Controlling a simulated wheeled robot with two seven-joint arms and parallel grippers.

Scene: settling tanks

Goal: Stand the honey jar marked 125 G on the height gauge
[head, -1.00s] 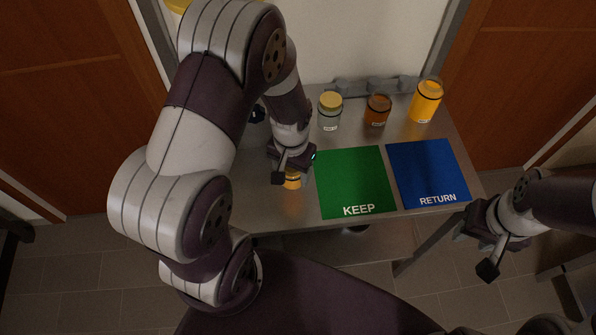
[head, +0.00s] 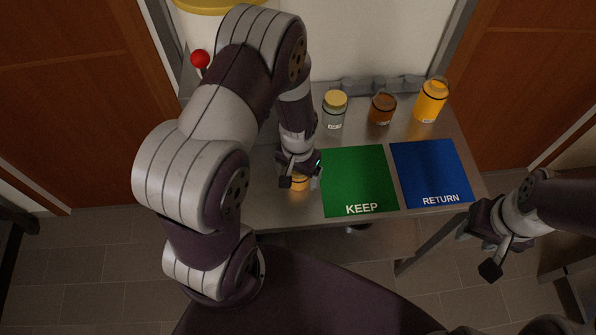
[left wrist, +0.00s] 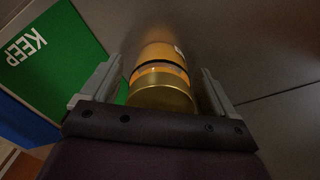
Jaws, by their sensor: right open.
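A small amber jar with a gold lid (head: 300,184) stands at the table's front, left of the green KEEP mat. In the left wrist view the jar (left wrist: 162,88) is between the two fingers of my left gripper (left wrist: 158,90), with a gap on both sides. The left gripper (head: 299,178) is open around it in the head view and partly covers it. The writing on its label cannot be read, so I cannot tell whether it is 125 G. My right gripper (head: 482,249) is open and empty, off the table's right front. I cannot make out the height gauge.
A pale jar with a yellow lid (head: 335,110), a brown jar (head: 382,109) and an orange jar (head: 431,101) stand at the back. Behind them is a grey rack (head: 385,86). The green KEEP mat (head: 358,180) and blue RETURN mat (head: 431,172) are bare. A red ball (head: 200,60) shows behind my left arm.

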